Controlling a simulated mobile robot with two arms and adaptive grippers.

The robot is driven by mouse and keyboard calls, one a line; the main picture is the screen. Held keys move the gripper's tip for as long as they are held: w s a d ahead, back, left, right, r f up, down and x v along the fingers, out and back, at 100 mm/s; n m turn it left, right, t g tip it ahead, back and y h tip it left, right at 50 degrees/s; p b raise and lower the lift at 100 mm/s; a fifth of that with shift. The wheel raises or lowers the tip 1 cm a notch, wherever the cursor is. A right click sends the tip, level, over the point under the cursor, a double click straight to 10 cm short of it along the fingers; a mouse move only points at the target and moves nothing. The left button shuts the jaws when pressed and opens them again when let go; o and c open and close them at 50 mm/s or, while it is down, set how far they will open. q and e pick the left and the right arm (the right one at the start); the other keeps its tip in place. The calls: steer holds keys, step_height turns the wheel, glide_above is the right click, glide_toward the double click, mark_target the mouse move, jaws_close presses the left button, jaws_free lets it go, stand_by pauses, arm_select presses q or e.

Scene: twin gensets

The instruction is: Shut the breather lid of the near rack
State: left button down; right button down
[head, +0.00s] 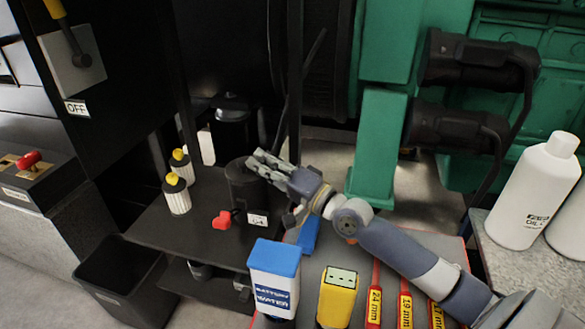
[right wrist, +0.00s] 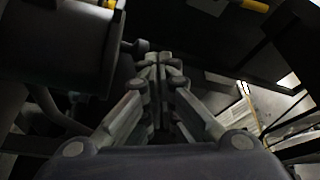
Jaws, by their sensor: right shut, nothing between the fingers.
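The near rack (head: 185,235) is a dark shelf left of the middle in the head view. A dark cylindrical breather (head: 243,192) stands on it, with a white tag and a red handle (head: 222,220) by its foot. My right gripper (head: 255,163) is at the breather's top, its fingers shut and empty. The fingers partly cover the top, so I cannot tell how the lid sits or whether they touch it. In the right wrist view, the shut fingertips (right wrist: 158,62) point forward beside a dark cylinder (right wrist: 65,45). My left gripper is not in view.
Yellow-topped white filters (head: 177,195) stand left of the breather. Another dark canister (head: 233,125) stands behind. A blue-capped box (head: 274,278), a yellow device (head: 337,297) and wrenches (head: 374,300) lie in front. A black bin (head: 122,280) is lower left; white bottles (head: 532,195) are right.

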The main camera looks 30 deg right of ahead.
steer(key=v, duration=1)
steer(key=shift+s, duration=0.1)
